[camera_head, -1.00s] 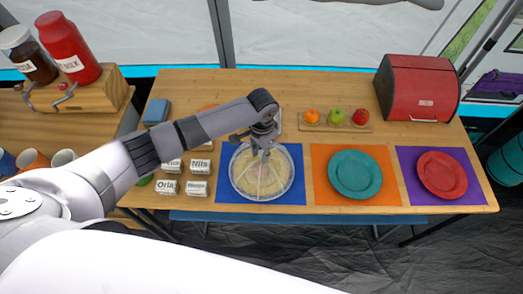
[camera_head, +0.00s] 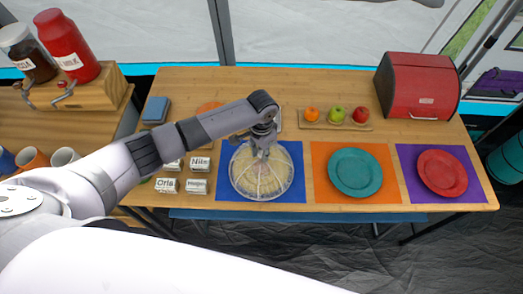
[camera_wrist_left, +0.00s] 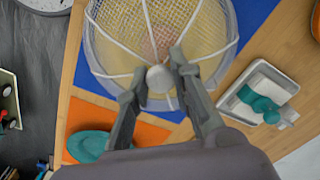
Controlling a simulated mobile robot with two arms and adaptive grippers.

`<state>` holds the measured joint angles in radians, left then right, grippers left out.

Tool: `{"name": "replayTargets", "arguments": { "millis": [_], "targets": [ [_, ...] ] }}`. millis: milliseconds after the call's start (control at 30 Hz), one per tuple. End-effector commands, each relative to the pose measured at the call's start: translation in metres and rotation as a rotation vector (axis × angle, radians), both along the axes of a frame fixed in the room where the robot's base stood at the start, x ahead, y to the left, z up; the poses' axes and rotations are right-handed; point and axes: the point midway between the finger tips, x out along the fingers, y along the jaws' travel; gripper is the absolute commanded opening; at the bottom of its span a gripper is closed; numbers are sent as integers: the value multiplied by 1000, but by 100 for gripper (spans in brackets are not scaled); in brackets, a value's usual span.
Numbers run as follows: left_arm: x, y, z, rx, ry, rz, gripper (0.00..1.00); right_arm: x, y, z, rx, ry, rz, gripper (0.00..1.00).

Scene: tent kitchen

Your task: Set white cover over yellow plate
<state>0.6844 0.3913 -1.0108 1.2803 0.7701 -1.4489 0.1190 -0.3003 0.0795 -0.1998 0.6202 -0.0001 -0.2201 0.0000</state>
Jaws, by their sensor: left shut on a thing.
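The white cover (camera_head: 246,190) is a see-through mesh dome with white ribs and a knob on top. It stands over the yellow plate on the blue mat (camera_head: 296,194). The yellow plate (camera_wrist_left: 188,22) shows through the mesh in the left wrist view, where the cover (camera_wrist_left: 95,60) is seen from above. My left gripper (camera_head: 263,150) is above the cover's middle. In the left wrist view its fingers (camera_wrist_left: 160,75) are closed around the knob. Whether the rim rests flat on the mat is hard to tell. My right gripper is not in view.
A teal plate (camera_head: 355,172) on an orange mat and a red plate (camera_head: 442,174) on a purple mat lie to the right. A fruit tray (camera_head: 365,127) and a red bread box (camera_head: 418,88) are behind.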

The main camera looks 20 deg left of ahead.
Motion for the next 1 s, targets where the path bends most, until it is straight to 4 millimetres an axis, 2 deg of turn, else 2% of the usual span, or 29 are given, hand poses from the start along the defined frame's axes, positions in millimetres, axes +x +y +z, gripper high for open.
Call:
{"name": "replayTargets", "arguments": {
  "millis": [300, 333, 667, 1000],
  "targets": [
    [0, 0, 0, -1, -1, 0, 0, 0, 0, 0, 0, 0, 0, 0],
    [0, 0, 0, 0, -1, 0, 22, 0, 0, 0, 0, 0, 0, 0],
    [0, 0, 0, 0, -1, 0, 44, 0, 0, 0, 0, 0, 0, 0],
    [1, 0, 2, 0, -1, 0, 44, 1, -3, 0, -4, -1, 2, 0]
  ]
}}
